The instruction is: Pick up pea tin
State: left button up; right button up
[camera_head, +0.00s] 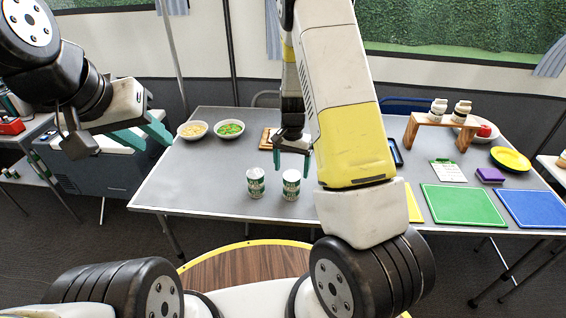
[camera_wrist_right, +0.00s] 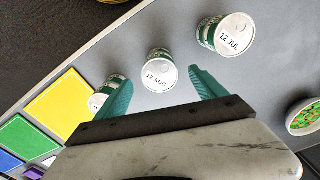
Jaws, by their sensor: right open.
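Two white-and-green tins stand upright on the grey table (camera_head: 215,165), the left tin (camera_head: 255,183) and the right tin (camera_head: 291,185). In the right wrist view one tin's lid reads 12 AUG (camera_wrist_right: 158,74), another's reads 12 JUL (camera_wrist_right: 232,36). A third similar tin (camera_wrist_right: 98,102) is partly behind a finger; my arm hides that area in the head view. My right gripper (camera_head: 292,163) is open and empty, on the far side of the tins, with the 12 AUG tin in line with its finger gap (camera_wrist_right: 160,78). My left gripper (camera_head: 157,142) is open and empty beyond the table's left edge.
Bowls of pale food (camera_head: 192,130) and of green-and-red food (camera_head: 229,129) stand at the back left. A wooden rack (camera_head: 440,124) with cups stands back right. Yellow, green (camera_head: 462,206) and blue (camera_head: 537,207) mats lie right. The front-left table area is clear.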

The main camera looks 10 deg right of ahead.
aim_at(292, 175)
notch_tip(292, 175, down, 5)
jog(key=shift+d+f, duration=0.1)
jog(key=c, duration=1.6)
